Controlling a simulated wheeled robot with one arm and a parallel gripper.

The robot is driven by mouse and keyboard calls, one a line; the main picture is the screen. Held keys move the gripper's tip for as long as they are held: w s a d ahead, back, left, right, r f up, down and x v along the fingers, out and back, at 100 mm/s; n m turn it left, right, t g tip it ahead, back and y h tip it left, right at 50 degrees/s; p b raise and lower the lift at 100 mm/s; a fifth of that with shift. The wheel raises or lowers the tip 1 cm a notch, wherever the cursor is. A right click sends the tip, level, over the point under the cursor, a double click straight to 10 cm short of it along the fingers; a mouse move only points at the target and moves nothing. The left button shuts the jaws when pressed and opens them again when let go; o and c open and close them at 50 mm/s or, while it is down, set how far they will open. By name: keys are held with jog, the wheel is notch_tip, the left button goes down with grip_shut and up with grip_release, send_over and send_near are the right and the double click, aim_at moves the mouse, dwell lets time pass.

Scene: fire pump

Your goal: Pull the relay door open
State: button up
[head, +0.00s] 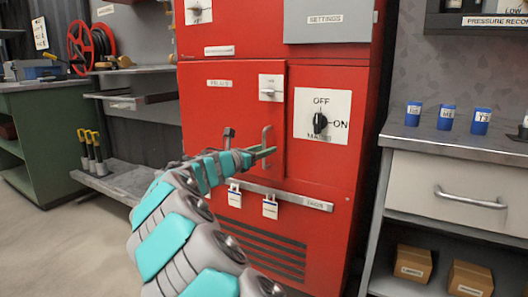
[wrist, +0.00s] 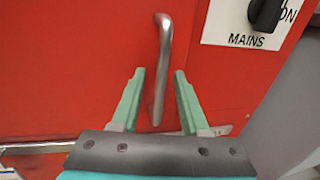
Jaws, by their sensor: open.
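The relay door (head: 222,115) is a red panel labelled "RELAYS" on the red cabinet, and it looks closed. Its grey metal handle (head: 266,138) is a vertical bar near the door's right edge. In the wrist view the handle (wrist: 161,70) stands in the middle, with its lower part between the fingers. My gripper (wrist: 158,78) is open, with one green finger on each side of the handle and a gap to both. In the head view my gripper (head: 268,153) is at the handle's lower end. The exact depth between fingers and handle is hard to tell.
The mains switch (head: 320,123) is right of the door, and a small switch (head: 270,88) is on the door's upper right. A grey counter (head: 455,140) with blue cans stands at right.

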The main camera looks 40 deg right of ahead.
jog(key=shift+c, duration=0.2)
grip_shut()
dwell(1.1)
